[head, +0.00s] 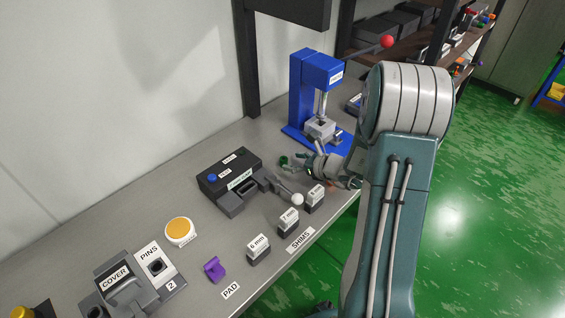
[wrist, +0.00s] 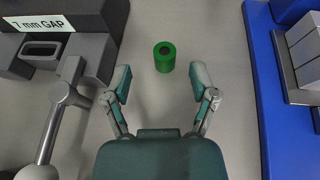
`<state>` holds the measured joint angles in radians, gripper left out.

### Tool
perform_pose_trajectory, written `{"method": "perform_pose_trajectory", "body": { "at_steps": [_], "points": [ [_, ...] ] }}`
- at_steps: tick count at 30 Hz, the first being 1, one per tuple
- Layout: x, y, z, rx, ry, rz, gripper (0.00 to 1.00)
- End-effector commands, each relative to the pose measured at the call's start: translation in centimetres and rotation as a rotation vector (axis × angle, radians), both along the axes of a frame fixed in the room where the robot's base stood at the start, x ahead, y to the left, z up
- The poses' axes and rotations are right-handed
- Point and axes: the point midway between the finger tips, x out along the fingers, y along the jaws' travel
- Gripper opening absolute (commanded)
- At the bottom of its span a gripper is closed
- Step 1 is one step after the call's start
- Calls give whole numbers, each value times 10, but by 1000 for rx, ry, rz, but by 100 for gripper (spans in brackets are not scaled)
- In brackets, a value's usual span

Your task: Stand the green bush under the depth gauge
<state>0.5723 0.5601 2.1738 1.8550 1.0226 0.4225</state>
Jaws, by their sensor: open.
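The green bush (wrist: 165,57) stands upright on the grey bench, with a dark hole in its top. In the head view the bush (head: 284,161) shows small beside my gripper (head: 299,159). In the wrist view my gripper (wrist: 162,80) is open and empty, its fingers apart and the bush just beyond the tips, roughly centred between them. No part is clearly labelled as a depth gauge. A blue press-like stand (head: 301,85) with a vertical rod over a grey block is behind my gripper. A black unit (head: 228,175) marked "7 mm GAP" is to the left.
A lever with a pale knob (head: 297,199) sticks out from the black unit, left of my gripper. Labelled shim blocks (head: 259,252) line the front edge. Bare bench surrounds the bush.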

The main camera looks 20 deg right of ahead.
Motion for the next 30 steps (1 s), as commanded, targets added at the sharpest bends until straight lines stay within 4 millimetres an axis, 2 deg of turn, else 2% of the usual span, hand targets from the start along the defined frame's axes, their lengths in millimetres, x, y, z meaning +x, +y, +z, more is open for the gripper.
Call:
{"method": "perform_pose_trajectory", "body": {
  "at_steps": [6, 14, 15, 16, 19, 20, 30],
  "points": [
    [24, 10, -13, 4, 1, 1, 75],
    [27, 12, -14, 2, 0, -1, 75],
    [27, 12, -14, 2, 0, -1, 66],
    [27, 12, -14, 2, 0, -1, 52],
    [27, 13, -14, 1, 0, 0, 8],
    [27, 13, -14, 1, 0, 0, 0],
    [27, 12, -14, 2, 0, -1, 0]
  ]
}}
